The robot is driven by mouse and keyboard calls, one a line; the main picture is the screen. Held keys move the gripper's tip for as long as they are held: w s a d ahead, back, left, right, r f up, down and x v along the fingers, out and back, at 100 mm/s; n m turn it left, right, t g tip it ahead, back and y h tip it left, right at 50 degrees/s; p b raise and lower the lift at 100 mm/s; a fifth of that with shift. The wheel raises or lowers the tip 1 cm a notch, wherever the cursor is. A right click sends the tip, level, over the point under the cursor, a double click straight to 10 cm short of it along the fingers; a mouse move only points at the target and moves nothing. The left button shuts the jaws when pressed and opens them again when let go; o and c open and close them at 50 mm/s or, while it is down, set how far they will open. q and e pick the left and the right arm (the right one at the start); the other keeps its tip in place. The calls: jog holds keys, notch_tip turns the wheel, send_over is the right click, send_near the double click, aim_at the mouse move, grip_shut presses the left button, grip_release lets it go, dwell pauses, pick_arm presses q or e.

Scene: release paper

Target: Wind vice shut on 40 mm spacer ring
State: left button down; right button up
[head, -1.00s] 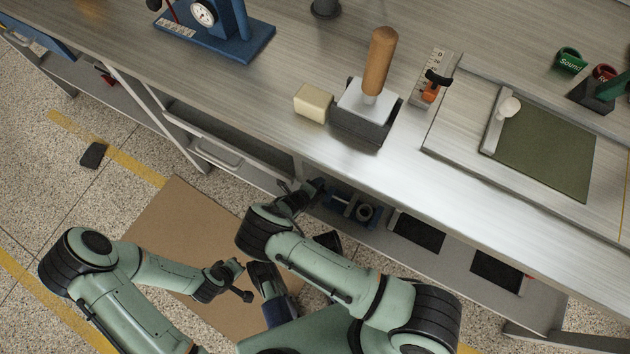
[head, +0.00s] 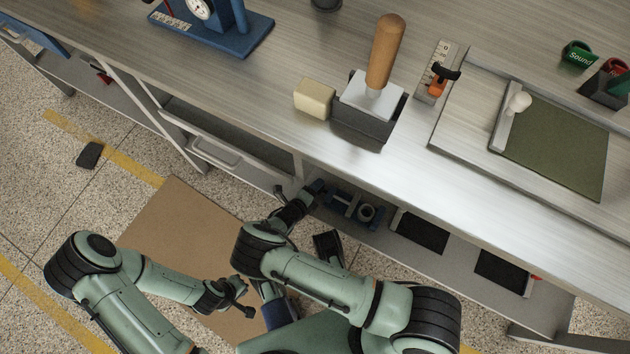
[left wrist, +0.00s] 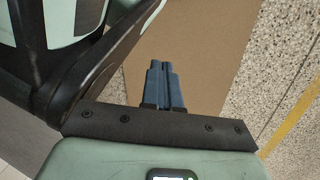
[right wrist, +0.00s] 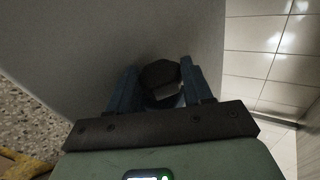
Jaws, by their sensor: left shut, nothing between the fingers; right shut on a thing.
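The blue vice (head: 340,203) is on the low shelf under the bench. A grey ring (head: 366,212), apparently the spacer ring, shows at its right part; whether the jaws touch it is too small to tell. My right gripper (head: 319,187) is at the vice's left end. In the right wrist view its blue fingers are shut on a dark rounded knob (right wrist: 160,74), apparently the vice handle. The vice body is hidden there. My left gripper (left wrist: 163,68) is shut and empty, away from the vice, above the brown floor mat.
The bench top (head: 280,150) overhangs the shelf. It carries a block with a wooden handle (head: 384,52), a cream block (head: 314,98) and a green mat (head: 560,150). Black pads (head: 420,231) lie on the shelf to the vice's right. The brown mat (head: 175,225) covers the floor in front.

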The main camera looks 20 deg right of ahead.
jog(key=o, duration=0.8)
jog(key=shift+c, duration=0.2)
pick_arm(q)
jog(key=w+r+t+p, duration=0.2)
jog(key=w+r+p, duration=0.1)
jog(key=w+r, duration=0.2)
jog(key=shift+w+d, duration=0.45)
jog(key=shift+w, duration=0.15)
pick_arm(e)
jog(key=v, duration=1.3)
jog(key=shift+r, duration=0.15)
jog(key=shift+s+a, duration=0.1)
